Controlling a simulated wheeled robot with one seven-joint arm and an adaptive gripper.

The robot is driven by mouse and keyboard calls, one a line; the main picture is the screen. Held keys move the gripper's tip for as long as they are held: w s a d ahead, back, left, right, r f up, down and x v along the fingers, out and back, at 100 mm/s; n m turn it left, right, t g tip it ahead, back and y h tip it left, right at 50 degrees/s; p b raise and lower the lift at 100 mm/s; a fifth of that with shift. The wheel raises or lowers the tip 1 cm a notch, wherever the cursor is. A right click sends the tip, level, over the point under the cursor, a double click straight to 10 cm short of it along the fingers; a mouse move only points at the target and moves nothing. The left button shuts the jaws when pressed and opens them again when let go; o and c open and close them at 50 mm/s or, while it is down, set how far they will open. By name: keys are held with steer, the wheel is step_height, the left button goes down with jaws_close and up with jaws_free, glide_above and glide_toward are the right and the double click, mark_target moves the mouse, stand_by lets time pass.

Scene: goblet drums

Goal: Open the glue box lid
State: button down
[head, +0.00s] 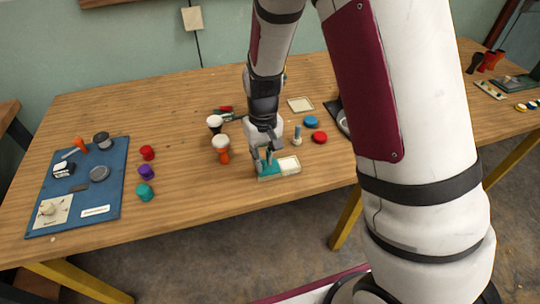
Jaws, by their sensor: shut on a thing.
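The glue box (288,166) sits on the wooden table near its front edge, below the middle of the head view. Its pale, cream-coloured part shows at the right, and a teal part (270,173) shows at the left under my gripper. My gripper (264,166) points down over the teal part and is shut on it. The fingertips and the arm hide some of the box, so the exact hold and the lid's angle are hard to tell.
An orange goblet drum with a pale top (222,148) stands just left of my gripper. Red (319,137) and blue (311,122) discs lie to the right. A blue board (80,185) with several parts lies at the left.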

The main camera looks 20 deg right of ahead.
mark_target(264, 160)
steer(key=c, duration=1.5)
jaws_free()
step_height(264, 160, up, 12)
steer(key=shift+d+r, duration=0.1)
steer(key=s+d+r+t+p, duration=0.2)
steer(key=s+d+r, duration=0.1)
steer(key=s+r, duration=0.9)
steer(key=s+d+r, duration=0.1)
steer(key=s+r, duration=0.1)
steer(key=s, duration=0.2)
steer(key=s+d+r+m+t+p, duration=0.1)
steer(key=s+r, duration=0.1)
steer(key=s, duration=0.3)
steer(key=s+d+r+t+p, duration=0.1)
steer(key=s, duration=0.3)
steer(key=shift+s+r+m, duration=0.3)
steer(key=shift+r+m, duration=0.1)
